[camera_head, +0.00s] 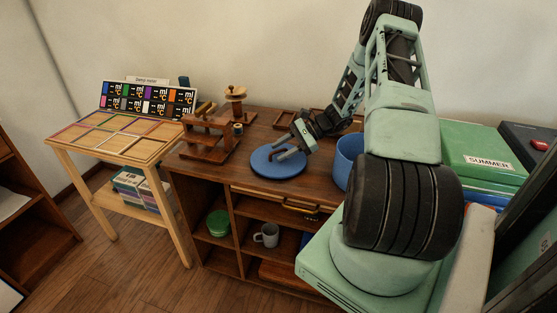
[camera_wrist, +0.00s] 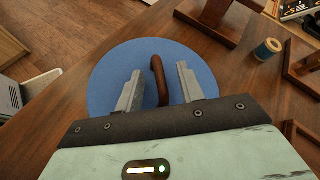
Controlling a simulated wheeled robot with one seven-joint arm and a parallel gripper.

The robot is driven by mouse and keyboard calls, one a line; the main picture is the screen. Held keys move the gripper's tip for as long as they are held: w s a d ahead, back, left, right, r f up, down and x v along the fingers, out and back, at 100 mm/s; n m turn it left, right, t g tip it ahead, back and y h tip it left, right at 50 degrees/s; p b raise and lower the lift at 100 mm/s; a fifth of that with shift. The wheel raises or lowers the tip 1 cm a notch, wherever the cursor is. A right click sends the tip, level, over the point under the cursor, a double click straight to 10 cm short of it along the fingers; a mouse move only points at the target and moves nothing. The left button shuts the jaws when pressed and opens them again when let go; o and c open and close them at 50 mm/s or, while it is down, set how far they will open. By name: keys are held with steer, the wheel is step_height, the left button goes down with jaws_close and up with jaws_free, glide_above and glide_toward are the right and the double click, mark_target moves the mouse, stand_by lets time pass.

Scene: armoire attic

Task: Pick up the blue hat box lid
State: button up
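The blue hat box lid (camera_head: 264,169) lies flat on the wooden cabinet top in the head view. It also shows in the wrist view (camera_wrist: 110,78) as a blue disc with a brown strap-like handle (camera_wrist: 158,75) in its middle. My gripper (camera_head: 288,153) is over the lid. In the wrist view my gripper (camera_wrist: 158,88) is open, with one finger on each side of the handle and a gap to both. Whether the fingers touch the lid is not clear. The open blue hat box (camera_head: 346,160) stands right of the lid, partly hidden by my arm.
A wooden stepped rack (camera_head: 208,140) stands left of the lid, and a blue thread spool (camera_wrist: 268,48) is near it. Small wooden trays (camera_head: 284,119) lie behind. A green case labelled SUMMER (camera_head: 482,160) is at right. Shelves below hold a grey mug (camera_head: 267,235) and a green bowl (camera_head: 218,222).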

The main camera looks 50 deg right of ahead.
jaws_close()
